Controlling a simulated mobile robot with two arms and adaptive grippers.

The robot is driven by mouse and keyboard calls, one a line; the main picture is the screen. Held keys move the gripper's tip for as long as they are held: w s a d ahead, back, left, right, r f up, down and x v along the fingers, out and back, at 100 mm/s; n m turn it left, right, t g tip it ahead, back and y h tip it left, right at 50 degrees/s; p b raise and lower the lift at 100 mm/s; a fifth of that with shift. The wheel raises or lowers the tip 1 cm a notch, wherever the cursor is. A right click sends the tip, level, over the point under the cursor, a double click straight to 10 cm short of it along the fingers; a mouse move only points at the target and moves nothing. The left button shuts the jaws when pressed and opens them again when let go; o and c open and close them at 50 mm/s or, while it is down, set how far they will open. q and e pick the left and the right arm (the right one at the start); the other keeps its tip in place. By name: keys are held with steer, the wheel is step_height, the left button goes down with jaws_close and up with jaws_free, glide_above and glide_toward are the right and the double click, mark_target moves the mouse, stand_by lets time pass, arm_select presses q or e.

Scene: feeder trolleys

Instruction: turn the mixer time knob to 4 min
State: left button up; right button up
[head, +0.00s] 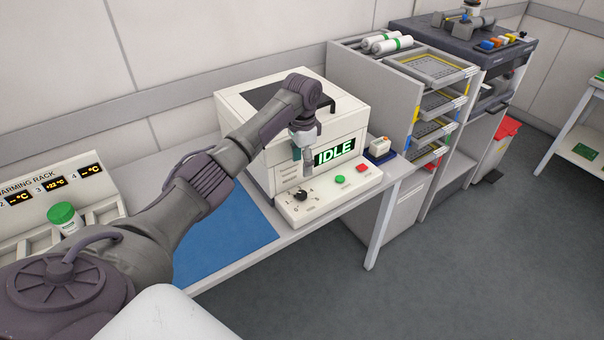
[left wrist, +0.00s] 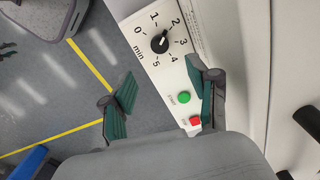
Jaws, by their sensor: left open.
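The mixer (head: 345,115) is a cream box on the bench with a green IDLE display (head: 334,152). Its black time knob (head: 300,194) is on the sloping front panel; the knob (left wrist: 159,42) also shows in the left wrist view, with a dial marked 0 to 5 min. Its white mark appears to point at about 2. My left gripper (head: 303,165) is just above the knob in the head view. In the left wrist view the gripper (left wrist: 160,72) has its green-padded fingers spread, nothing between them, apart from the knob. My right gripper is not in view.
Green start (head: 340,180) and red (head: 362,168) buttons sit right of the knob; in the wrist view the right finger is beside them. A blue mat (head: 225,235) lies left of the mixer. A warming rack (head: 40,190) holds a green-lidded jar (head: 64,218). A shelf trolley (head: 365,85) stands at right.

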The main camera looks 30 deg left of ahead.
mark_target(302, 193)
arm_select(q)
steer(key=shift+r, duration=0.5)
step_height(302, 193, down, 12)
steer(key=n+p, duration=0.1)
steer(key=n, duration=3)
steer(key=shift+f+n, duration=0.1)
steer(key=shift+n, duration=0.2)
